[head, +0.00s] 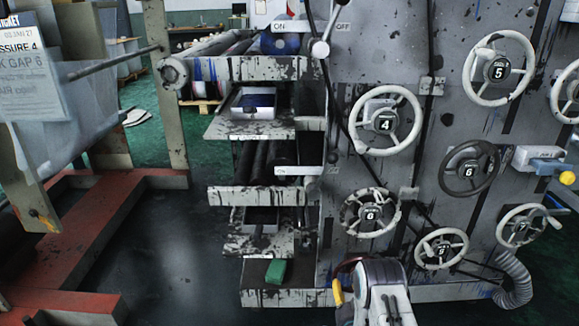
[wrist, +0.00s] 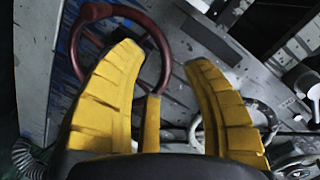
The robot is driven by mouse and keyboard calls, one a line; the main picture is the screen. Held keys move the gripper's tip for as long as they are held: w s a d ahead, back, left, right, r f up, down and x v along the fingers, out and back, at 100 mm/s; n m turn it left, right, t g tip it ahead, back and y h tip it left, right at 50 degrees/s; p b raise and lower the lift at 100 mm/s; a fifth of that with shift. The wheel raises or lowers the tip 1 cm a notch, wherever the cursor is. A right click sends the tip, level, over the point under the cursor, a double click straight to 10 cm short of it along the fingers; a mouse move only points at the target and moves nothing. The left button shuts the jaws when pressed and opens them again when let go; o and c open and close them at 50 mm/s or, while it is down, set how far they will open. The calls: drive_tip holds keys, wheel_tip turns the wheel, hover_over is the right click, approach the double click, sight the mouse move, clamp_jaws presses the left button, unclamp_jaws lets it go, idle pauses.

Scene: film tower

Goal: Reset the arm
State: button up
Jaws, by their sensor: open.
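My arm (head: 385,295) shows at the bottom of the head view, low in front of the grey machine panel. A yellow part of my gripper shows at its left side there. In the wrist view my gripper (wrist: 164,56) is open, its two yellow ribbed fingers spread apart with nothing held between them. A dark red handwheel (wrist: 163,45) lies behind the left finger and the gap. I cannot tell whether a finger touches it. In the head view my arm hides most of that area.
The paint-spattered panel carries several handwheels, including a white one marked 4 (head: 386,121) and a dark one marked 6 (head: 469,168). A ribbed hose (head: 517,283) hangs at the lower right. A green block (head: 276,271) sits on a low shelf. Dark floor (head: 170,250) lies open at left.

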wheel_tip(320, 180, up, 18)
drive_tip(key=w+n+g+p, duration=0.2)
drive_tip(key=w+g+p, duration=0.1)
drive_tip(key=p, duration=0.4)
drive_tip(key=s+r+n+g+p, duration=0.15)
drive_tip(key=s+r+p, duration=0.25)
drive_tip(key=r, duration=0.6)
drive_tip(key=s+r+n+g+p, duration=0.1)
drive_tip(key=s+r+g+p, duration=0.2)
drive_tip(key=r, duration=0.7)
drive_tip(key=s+r+n+g+p, duration=0.2)
drive_tip(key=s+r+p, duration=0.6)
drive_tip(key=s+r, duration=0.4)
drive_tip(key=s+r+n+g+p, duration=0.2)
drive_tip(key=s+r+p, duration=0.6)
drive_tip(key=s, duration=1.3)
wheel_tip(320, 180, up, 4)
drive_tip(key=shift+s+r+g+p, duration=0.2)
drive_tip(key=shift+s+g+p, duration=0.15)
drive_tip(key=shift+g, duration=0.2)
